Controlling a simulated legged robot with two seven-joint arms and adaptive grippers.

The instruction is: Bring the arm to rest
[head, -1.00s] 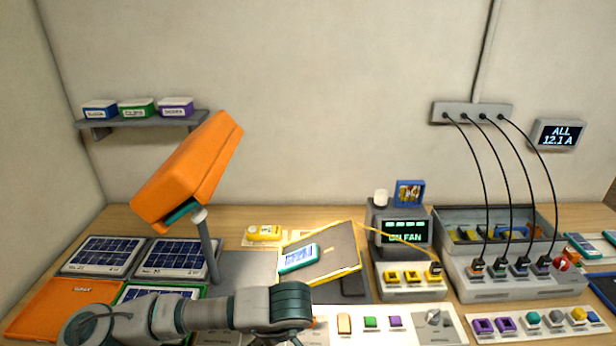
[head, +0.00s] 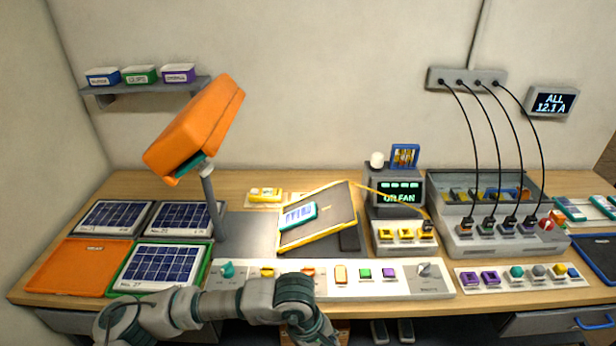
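My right arm and gripper are not in view.
An orange lamp (head: 195,130) stands over solar panels (head: 160,265). A switch strip (head: 440,285) runs along the bench front. A tilted board (head: 335,222) holds a teal device (head: 298,215). A cabled charger box (head: 470,240) stands right. Free room lies before the bench.

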